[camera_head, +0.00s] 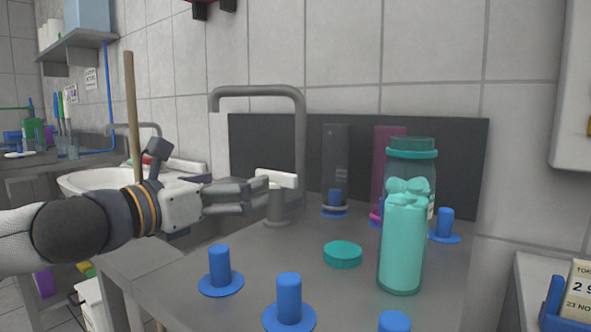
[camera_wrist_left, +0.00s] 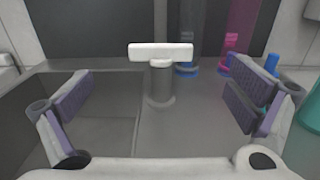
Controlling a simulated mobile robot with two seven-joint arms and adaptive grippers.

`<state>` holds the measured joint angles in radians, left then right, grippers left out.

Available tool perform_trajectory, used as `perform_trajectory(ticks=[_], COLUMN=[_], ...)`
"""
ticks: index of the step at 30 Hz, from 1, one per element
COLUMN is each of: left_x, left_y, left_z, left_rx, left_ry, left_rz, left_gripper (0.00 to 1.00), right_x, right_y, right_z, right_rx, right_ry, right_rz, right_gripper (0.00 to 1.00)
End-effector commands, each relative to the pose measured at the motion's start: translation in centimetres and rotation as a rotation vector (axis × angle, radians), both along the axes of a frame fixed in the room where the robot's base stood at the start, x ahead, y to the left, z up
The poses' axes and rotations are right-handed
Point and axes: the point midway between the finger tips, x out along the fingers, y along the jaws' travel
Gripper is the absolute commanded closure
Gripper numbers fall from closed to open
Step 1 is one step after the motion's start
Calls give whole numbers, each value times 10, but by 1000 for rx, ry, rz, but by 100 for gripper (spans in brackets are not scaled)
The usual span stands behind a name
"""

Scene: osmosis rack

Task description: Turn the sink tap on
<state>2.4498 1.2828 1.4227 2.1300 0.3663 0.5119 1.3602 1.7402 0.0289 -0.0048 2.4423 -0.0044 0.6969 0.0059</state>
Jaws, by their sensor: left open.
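A white bar-shaped handle (camera_head: 283,177) sits on a short grey post (camera_head: 277,208) near the spout's base. My left gripper (camera_head: 258,195) comes in from the left, with its fingertips close to the handle; contact is not clear there. In the left wrist view the handle (camera_wrist_left: 160,53) lies crosswise ahead, and my left gripper (camera_wrist_left: 166,88) is open and empty, its pads spread wide on either side. My right gripper is not in view.
Blue pegs (camera_head: 219,265) stand on the counter. A teal-filled jar (camera_head: 402,240) and a teal lid (camera_head: 342,254) are to the right of the handle. Clear and magenta tubes (camera_head: 388,150) stand behind. A wooden stick (camera_head: 131,110) rises behind my left wrist.

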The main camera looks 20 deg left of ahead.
Motion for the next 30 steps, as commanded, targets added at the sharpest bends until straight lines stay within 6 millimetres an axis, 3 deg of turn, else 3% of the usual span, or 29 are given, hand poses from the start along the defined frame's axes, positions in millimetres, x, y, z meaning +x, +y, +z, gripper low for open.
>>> perform_trajectory(ticks=[13,18,25,26,30], left_x=[93,108,110,110,109], left_y=[-35,-40,-41,-41,-41], left_z=[-1,-1,-1,-1,-1], left_rx=[3,1,1,1,2], left_ry=[1,1,1,1,0], left_rz=[-2,-1,-2,-2,-1], left_gripper=[0,0,0,2,34], right_x=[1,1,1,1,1], right_y=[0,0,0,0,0], right_z=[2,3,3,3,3], right_rx=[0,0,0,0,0], right_ry=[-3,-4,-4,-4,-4], right_rz=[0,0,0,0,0], right_gripper=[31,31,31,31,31])
